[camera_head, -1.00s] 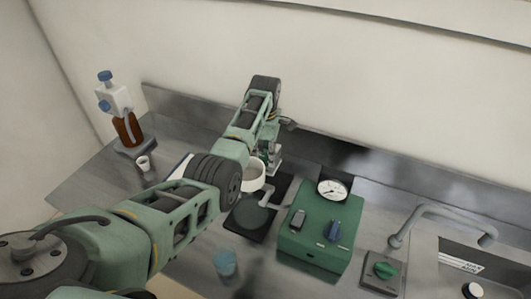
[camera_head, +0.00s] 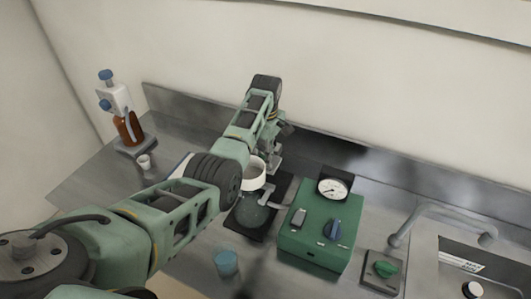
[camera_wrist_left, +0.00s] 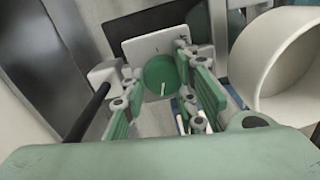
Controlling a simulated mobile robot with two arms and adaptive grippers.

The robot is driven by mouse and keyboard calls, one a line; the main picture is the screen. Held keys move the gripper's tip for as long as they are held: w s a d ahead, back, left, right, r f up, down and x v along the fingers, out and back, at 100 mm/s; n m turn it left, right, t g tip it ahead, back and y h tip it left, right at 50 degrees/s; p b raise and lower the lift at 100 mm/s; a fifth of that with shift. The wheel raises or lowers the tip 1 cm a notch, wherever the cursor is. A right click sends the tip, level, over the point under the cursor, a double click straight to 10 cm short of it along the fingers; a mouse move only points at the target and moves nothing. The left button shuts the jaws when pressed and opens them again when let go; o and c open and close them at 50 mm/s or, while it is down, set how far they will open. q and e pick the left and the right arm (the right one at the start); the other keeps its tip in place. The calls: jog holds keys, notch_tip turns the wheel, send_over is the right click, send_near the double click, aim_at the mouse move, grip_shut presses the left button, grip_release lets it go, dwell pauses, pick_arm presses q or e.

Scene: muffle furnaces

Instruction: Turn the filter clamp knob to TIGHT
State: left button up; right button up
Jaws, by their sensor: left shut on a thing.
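The filter clamp knob (camera_wrist_left: 158,72) is a round green disc with a white pointer mark, on a pale plate (camera_wrist_left: 150,43) in the left wrist view. My left gripper (camera_wrist_left: 162,95) has its green fingers on both sides of the knob and is shut on it. The pointer stands nearly upright in that view; no TIGHT lettering is readable. In the head view, my left gripper (camera_head: 273,158) points down behind the white funnel (camera_head: 253,176), and the knob is hidden there. The funnel (camera_wrist_left: 285,60) stands close right of the fingers in the wrist view.
A green pump box (camera_head: 312,242) with a gauge (camera_head: 332,189) stands right of the black filter base (camera_head: 248,215). A blue cup (camera_head: 227,263) is in front. A green valve knob (camera_head: 385,269) and faucet (camera_head: 440,212) are right. A brown bottle (camera_head: 128,130) stands at left.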

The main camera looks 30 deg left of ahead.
pick_arm(q)
jog(key=m, duration=0.3)
jog(key=shift+w+r+m, duration=0.3)
jog(key=shift+r+m, duration=0.05)
jog(key=shift+m, duration=0.05)
jog(key=m, duration=0.3)
jog(key=shift+d+m, duration=0.2)
jog(key=shift+m, duration=0.1)
jog(key=m, duration=0.3)
jog(key=shift+s+m, duration=0.1)
jog(key=shift+m, duration=0.2)
jog(key=m, duration=0.4)
jog(key=shift+s+d+m, duration=0.1)
jog(key=shift+m, duration=0.2)
jog(key=m, duration=0.3)
jog(key=shift+s+f+m, duration=0.1)
jog(key=shift+s+m, duration=0.05)
jog(key=shift+m, duration=0.15)
jog(key=m, duration=0.4)
jog(key=shift+s+f+m, duration=0.1)
jog(key=shift+s+m, duration=0.05)
jog(key=shift+m, duration=0.15)
jog(key=m, duration=0.5)
jog(key=shift+s+f, duration=0.1)
jog(key=shift+s, duration=0.1)
jog(key=shift+f+m, duration=0.1)
jog(key=shift+m, duration=1)
jog(key=shift+s, duration=0.15)
